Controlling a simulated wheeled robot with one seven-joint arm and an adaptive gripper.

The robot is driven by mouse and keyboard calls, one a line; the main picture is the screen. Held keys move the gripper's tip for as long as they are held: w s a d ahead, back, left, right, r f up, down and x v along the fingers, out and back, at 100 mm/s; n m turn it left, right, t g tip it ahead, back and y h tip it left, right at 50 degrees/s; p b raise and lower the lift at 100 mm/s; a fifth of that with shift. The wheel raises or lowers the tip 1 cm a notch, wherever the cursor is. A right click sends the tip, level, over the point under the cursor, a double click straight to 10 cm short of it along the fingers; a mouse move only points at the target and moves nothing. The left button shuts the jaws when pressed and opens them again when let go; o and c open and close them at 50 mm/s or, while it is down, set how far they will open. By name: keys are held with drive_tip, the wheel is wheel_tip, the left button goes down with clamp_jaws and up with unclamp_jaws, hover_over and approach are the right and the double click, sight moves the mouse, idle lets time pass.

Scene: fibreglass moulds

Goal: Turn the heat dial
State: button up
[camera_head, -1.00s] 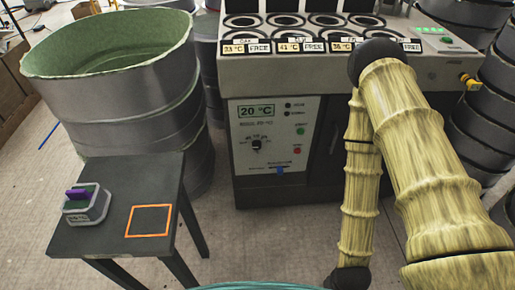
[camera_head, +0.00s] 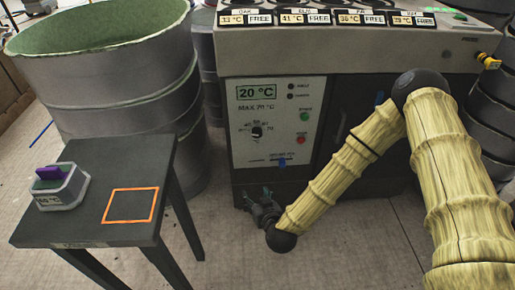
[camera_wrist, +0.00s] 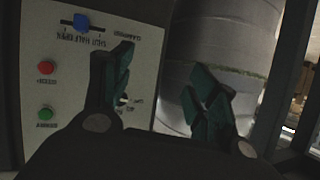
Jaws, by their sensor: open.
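The heat dial (camera_head: 257,132) is a small black knob with a scale around it, on the white control panel (camera_head: 243,155) of the dark machine. A display above it reads 20 °C. In the wrist view the panel appears upside down, and the dial (camera_wrist: 124,99) shows only in part beside my left finger. My gripper (camera_head: 265,200) is below the panel, in front of the machine's lower edge. In the wrist view my gripper (camera_wrist: 165,85) has its two dark green fingers apart, with nothing between them. It is not touching the dial.
A green button (camera_head: 304,116), red button (camera_head: 301,139) and blue slider (camera_head: 282,161) share the panel. A dark table (camera_head: 90,225) at left holds a grey block with a purple handle (camera_head: 62,185). A large grey drum (camera_head: 120,90) stands behind it.

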sight(257, 135)
drive_tip(key=w+r+t+h+b, duration=0.1)
drive_tip(key=w+r+t, duration=0.1)
drive_tip(key=w, duration=0.5)
drive_tip(key=w+r+m+t+h+b, duration=0.1)
drive_tip(key=w+r+b, duration=0.1)
drive_tip(key=w, duration=0.5)
drive_tip(key=w+r+t+h+b, duration=0.1)
drive_tip(key=w+r, duration=0.3)
drive_tip(key=w, duration=0.4)
drive_tip(key=shift+d+r+m+t+b, duration=0.2)
drive_tip(key=shift+m+t+b, duration=0.25)
drive_tip(key=shift+t, duration=0.35)
drive_tip(key=c, duration=1.1)
